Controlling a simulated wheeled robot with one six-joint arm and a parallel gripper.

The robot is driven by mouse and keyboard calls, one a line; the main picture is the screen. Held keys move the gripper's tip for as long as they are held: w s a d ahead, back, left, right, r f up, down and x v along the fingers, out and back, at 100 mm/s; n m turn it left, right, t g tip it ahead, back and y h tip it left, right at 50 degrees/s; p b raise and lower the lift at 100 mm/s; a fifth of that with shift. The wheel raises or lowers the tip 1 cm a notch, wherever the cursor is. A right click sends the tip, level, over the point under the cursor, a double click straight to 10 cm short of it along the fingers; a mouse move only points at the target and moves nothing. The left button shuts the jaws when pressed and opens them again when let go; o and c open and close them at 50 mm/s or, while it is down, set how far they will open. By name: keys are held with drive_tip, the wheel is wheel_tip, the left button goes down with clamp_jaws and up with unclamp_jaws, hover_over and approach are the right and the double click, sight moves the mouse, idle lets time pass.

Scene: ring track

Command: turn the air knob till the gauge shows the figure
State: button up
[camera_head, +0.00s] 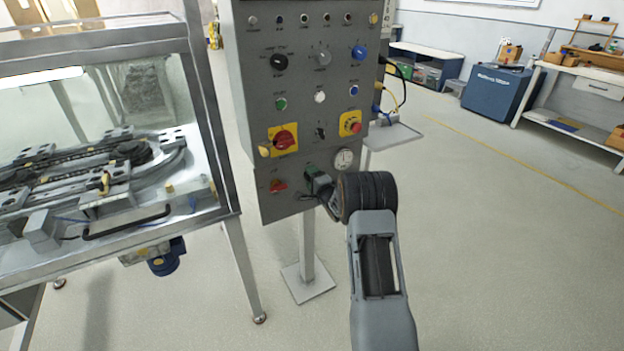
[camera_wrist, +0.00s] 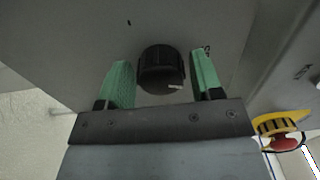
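The air knob (camera_wrist: 162,70) is round, black and ribbed, on the grey panel. In the wrist view it sits between the two green fingers of my gripper (camera_wrist: 161,64), with a narrow gap on each side. My gripper is open around it and not visibly touching it. In the head view my gripper (camera_head: 318,183) is at the lower part of the control panel (camera_head: 262,110) and hides the knob. The gauge (camera_head: 343,160) is a small round white dial just up and right of my gripper. Its needle and figures are too small to read.
Above are a red rotary switch (camera_head: 284,140) and an emergency stop (camera_head: 351,124), which also shows in the wrist view (camera_wrist: 283,138). A glazed machine (camera_head: 90,190) stands left. The floor to the right is clear.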

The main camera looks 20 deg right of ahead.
drive_tip(key=shift+o, duration=0.9)
drive_tip(key=s+d, duration=0.1)
drive_tip(key=s, duration=1.2)
drive_tip(key=shift+s+d, duration=0.25)
drive_tip(key=shift+s, duration=0.1)
